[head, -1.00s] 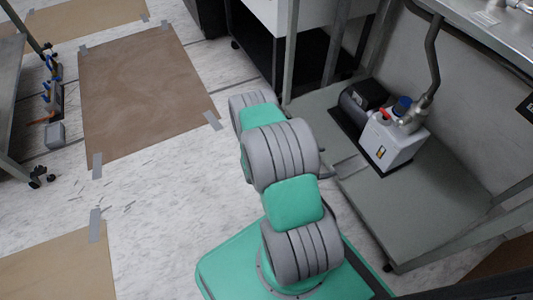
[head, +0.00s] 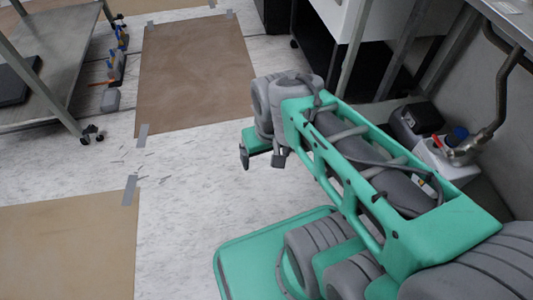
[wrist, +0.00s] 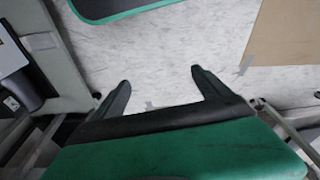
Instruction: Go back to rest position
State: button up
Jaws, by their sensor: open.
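My gripper (head: 262,157) shows in the head view at the end of my green and grey arm, over the white floor. In the wrist view my gripper (wrist: 158,82) has its two dark fingers spread apart, with only floor between them. Nothing is held. My arm is folded back above my green base and covers part of the right side of the head view.
A white vacuum pump (head: 447,157) with a metal pipe stands under the bench at right, partly hidden by my arm. A metal cart (head: 62,50) stands at left. Brown sheets (head: 190,72) are taped to the floor. Open floor lies left of my base.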

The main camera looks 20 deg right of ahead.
jog(key=w+a+r+n+t+p, duration=0.1)
jog(key=w+a+r+n+p, duration=0.1)
jog(key=r+p, duration=0.9)
jog(key=w+a+r+n+t+y+p, duration=0.1)
jog(key=w+r+p, duration=0.1)
jog(key=r+p, duration=0.85)
jog(key=w+a+r+n+p, duration=0.25)
jog(key=r+p, duration=0.55)
jog(key=r, duration=0.6)
jog(key=s+d+r+m+h+p, duration=0.1)
jog(key=s+d+r+m+p, duration=0.2)
jog(key=r+p, duration=0.3)
jog(key=shift+s+d+m+p, duration=0.35)
jog(key=shift+d+m+p, duration=0.4)
jog(key=shift+p, duration=0.35)
jog(key=shift+r, duration=0.1)
